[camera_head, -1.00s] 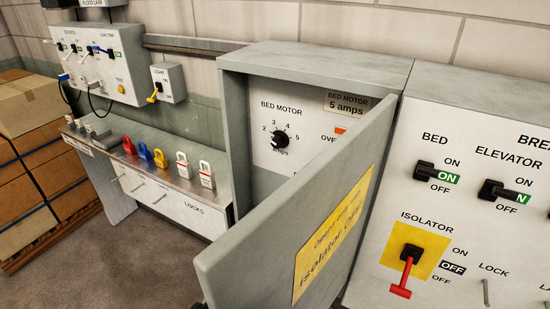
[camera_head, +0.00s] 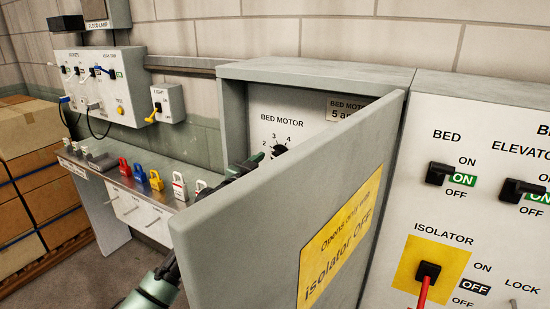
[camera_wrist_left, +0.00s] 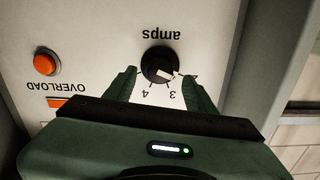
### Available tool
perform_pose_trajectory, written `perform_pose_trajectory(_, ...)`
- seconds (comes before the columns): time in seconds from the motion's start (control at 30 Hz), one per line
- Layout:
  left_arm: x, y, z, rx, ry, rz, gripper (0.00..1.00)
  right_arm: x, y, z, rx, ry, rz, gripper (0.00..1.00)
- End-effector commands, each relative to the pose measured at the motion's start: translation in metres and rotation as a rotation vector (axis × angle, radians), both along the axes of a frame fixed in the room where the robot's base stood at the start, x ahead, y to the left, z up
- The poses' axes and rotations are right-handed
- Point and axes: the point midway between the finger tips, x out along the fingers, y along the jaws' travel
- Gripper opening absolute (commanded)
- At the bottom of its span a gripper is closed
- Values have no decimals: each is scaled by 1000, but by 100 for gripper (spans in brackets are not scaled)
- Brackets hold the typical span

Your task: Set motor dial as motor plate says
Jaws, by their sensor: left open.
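The black motor dial (camera_head: 279,149) is on the white panel inside the open grey cabinet; the door hides its lower part. In the left wrist view the dial (camera_wrist_left: 158,62) appears upside down, its white mark facing lower right, towards the 3 or the finger-covered part of the scale. My left gripper (camera_wrist_left: 160,76) is open, a finger on each side of the dial, not visibly closed on it. In the head view my left gripper (camera_head: 240,170) shows partly behind the door. My right gripper is not in view.
The cabinet door (camera_head: 270,220) stands open towards me, with a yellow label. An orange overload button (camera_wrist_left: 46,62) is beside the dial. The isolator (camera_head: 428,272) is on the right panel. Several padlocks (camera_head: 140,173) stand on the left bench.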

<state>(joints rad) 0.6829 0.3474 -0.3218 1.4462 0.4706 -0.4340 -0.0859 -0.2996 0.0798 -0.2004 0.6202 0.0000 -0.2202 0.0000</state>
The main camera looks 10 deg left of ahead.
Motion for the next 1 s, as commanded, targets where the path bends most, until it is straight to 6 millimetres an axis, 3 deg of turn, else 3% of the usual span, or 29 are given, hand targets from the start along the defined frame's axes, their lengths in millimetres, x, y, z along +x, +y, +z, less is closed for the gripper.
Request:
perform_pose_trajectory(0.3,30,-8,0,1,0,0,55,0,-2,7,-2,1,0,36)
perform_pose_trajectory(0.67,34,-9,-1,1,1,0,55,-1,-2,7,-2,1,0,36)
perform_pose_trajectory(0.87,34,-9,-1,1,1,0,0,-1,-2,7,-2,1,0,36)
perform_pose_trajectory(1.0,33,-9,-1,3,0,0,0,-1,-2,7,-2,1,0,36)
